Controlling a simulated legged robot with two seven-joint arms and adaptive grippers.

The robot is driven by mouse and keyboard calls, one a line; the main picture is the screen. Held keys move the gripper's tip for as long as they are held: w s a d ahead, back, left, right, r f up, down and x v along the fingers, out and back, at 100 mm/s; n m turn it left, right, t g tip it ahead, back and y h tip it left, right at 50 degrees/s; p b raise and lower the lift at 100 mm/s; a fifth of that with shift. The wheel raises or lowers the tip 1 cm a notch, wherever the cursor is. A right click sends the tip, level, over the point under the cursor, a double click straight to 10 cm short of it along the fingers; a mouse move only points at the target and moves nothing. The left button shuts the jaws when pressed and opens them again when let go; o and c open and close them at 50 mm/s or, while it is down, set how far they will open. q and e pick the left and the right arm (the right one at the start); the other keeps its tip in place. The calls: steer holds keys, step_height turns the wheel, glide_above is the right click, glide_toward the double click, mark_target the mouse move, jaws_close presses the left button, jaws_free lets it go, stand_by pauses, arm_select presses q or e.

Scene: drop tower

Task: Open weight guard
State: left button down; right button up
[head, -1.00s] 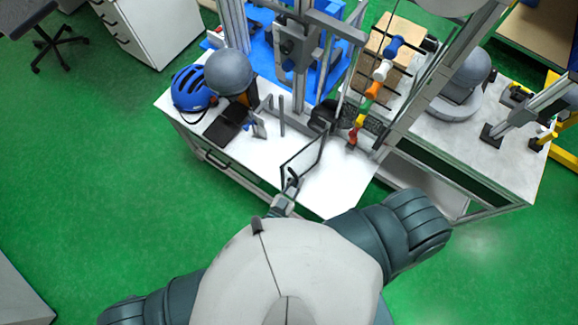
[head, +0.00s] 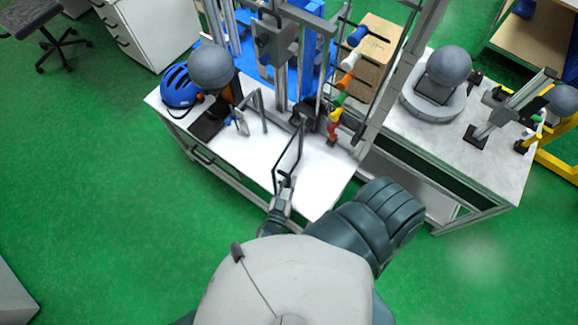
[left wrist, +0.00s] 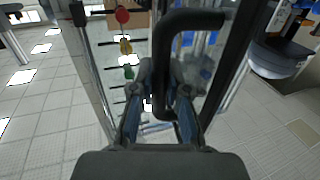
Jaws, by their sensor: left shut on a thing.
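The weight guard (head: 301,140) is a thin dark-framed clear panel at the front of the drop tower, standing out over the white table in the head view. My left gripper (head: 284,184) is at the guard's near edge. In the left wrist view, the guard's black curved handle (left wrist: 162,48) runs down between the fingers of my left gripper (left wrist: 160,88), which is shut on it. The fingers hide part of the handle's lower end. My right gripper is not in view.
The drop tower's metal posts rise behind the guard. A row of coloured knobs (head: 346,82) is to its right. A blue helmet (head: 179,88) and a grey headform (head: 211,66) are on the left of the white table (head: 255,163). Green floor is open on the left.

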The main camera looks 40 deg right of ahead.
arm_select(q)
steer(key=c, duration=1.1)
jaws_free()
steer(key=shift+c, duration=0.2)
steer(key=v, duration=1.2)
steer(key=shift+d, duration=0.15)
